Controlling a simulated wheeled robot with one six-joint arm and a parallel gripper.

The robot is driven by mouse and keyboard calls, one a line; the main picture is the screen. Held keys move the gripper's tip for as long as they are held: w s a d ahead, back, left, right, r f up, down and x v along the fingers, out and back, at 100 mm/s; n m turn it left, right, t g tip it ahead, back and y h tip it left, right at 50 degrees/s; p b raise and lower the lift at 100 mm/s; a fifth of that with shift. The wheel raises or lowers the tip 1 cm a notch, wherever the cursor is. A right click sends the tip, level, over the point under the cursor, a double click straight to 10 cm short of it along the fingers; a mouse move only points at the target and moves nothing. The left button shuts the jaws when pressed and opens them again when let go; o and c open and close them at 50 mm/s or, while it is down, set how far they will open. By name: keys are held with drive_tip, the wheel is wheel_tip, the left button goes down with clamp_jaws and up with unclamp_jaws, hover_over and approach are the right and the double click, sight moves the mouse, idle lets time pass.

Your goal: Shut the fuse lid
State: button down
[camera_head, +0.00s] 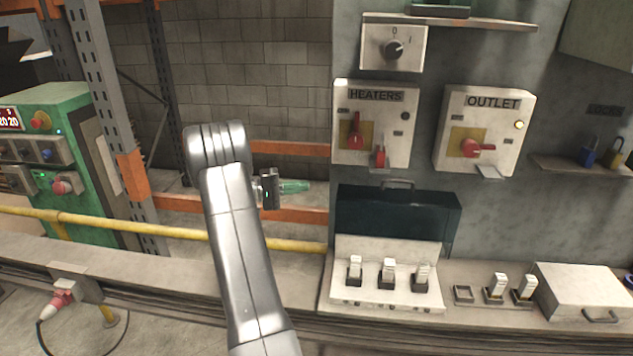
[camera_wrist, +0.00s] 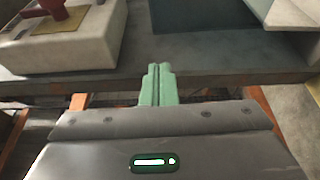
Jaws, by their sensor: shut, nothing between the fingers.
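The fuse lid (camera_head: 395,218) stands raised behind the fuse box (camera_head: 345,290), its dark inner side facing out and a handle (camera_head: 398,184) at its top edge. Three fuses stand upright in the box's pale face. My gripper (camera_head: 303,186), with green fingers, is left of the lid and apart from it, level with its upper edge. Its fingers (camera_wrist: 158,70) are together and empty in the wrist view. A dark surface at the top of the wrist view may be the lid; I cannot tell for sure.
The heaters box (camera_head: 375,124) and outlet box (camera_head: 483,130), with red switches, are on the wall above. Right of the fuse box are loose fuses (camera_head: 510,288) and a pale handled box (camera_head: 585,293). Padlocks (camera_head: 600,153) sit on a shelf. A yellow pipe (camera_head: 180,230) runs behind my arm.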

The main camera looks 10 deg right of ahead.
drive_tip(key=d+p, duration=0.3)
drive_tip(key=d, duration=0.6)
drive_tip(key=shift+d, duration=0.35)
drive_tip(key=shift+d+f+b, duration=0.1)
drive_tip(key=shift+f+b, duration=0.1)
drive_tip(key=shift+b, duration=0.2)
